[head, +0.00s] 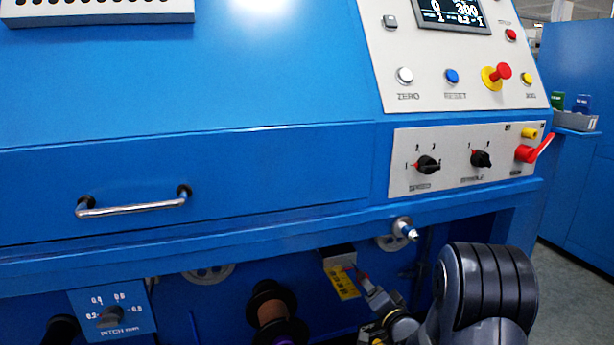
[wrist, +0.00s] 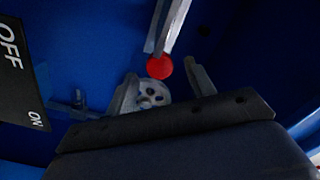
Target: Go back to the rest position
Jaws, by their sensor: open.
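My gripper (head: 366,283) is low in the head view, right of centre, under the blue machine's front ledge. It is beside a small box with a yellow label (head: 343,281); I cannot tell whether they touch. In the wrist view my open gripper (wrist: 164,82) shows its two fingers apart. A metal lever with a red round knob (wrist: 160,67) hangs down beyond them, and a grey pulley wheel with holes (wrist: 152,94) shows between them. Nothing is visibly held. My dark arm covers the lower right of the head view.
The blue machine (head: 180,90) fills most of the head view, with a drawer handle (head: 132,206) and control panels above. A brown spool (head: 273,312) and a pitch dial (head: 112,315) are below the ledge. An OFF/ON plate (wrist: 15,75) is left in the wrist view.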

